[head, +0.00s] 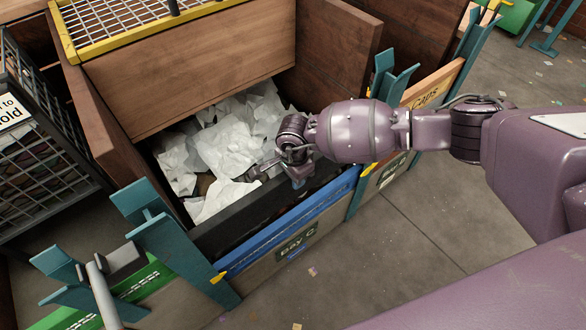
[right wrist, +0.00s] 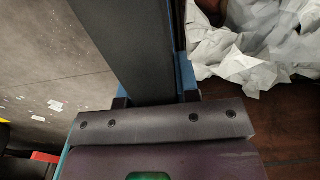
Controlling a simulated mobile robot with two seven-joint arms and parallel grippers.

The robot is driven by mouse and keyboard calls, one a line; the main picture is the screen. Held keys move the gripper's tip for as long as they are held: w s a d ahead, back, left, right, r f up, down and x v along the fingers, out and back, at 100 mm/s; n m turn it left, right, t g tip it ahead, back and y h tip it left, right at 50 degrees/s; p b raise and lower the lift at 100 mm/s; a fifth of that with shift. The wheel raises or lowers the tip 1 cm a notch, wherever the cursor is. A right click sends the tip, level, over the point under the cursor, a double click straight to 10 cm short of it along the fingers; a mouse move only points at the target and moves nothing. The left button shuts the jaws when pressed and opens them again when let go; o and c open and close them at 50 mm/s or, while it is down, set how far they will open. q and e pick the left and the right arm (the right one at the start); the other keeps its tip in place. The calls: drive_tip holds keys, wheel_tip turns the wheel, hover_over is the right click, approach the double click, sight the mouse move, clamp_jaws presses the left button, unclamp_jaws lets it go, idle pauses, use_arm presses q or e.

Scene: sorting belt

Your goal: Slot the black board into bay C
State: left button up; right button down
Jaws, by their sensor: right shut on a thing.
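The black board (head: 250,213) stands on edge along the front of the paper-filled bin, just behind the blue panel (head: 300,218) above the Bay C label (head: 297,244). It lies between the two teal posts of bay C; how deep it sits between them I cannot tell. My right gripper (head: 283,172) is over the board's top edge, shut on it. In the right wrist view the board (right wrist: 130,45) runs away between the fingers (right wrist: 155,100), with blue showing beside it. My left gripper is not in view.
Crumpled white paper (head: 228,145) fills the bin behind the board. Teal posts (head: 170,235) stand at the left and right (head: 388,85) of the bay. A wire cage (head: 40,150) stands at the left. Open floor (head: 430,240) lies in front.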

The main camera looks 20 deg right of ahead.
sight(294, 195)
drive_tip(key=shift+f+b, duration=0.3)
drive_tip(key=shift+f, duration=0.65)
wheel_tip(294, 195, down, 2)
drive_tip(key=shift+f+b, duration=0.15)
drive_tip(key=shift+b, duration=0.25)
wheel_tip(294, 195, down, 3)
drive_tip(key=shift+f+b, duration=0.15)
drive_tip(key=shift+b, duration=0.45)
drive_tip(key=shift+a+f+b, duration=0.1)
drive_tip(key=shift+f+b, duration=0.25)
drive_tip(key=shift+f, duration=0.6)
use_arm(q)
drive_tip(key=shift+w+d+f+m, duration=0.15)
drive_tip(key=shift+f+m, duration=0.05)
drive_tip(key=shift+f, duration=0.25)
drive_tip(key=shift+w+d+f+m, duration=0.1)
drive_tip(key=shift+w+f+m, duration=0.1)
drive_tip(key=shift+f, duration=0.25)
use_arm(e)
drive_tip(key=shift+w, duration=0.1)
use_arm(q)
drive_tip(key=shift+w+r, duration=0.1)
use_arm(e)
drive_tip(key=shift+f, duration=0.25)
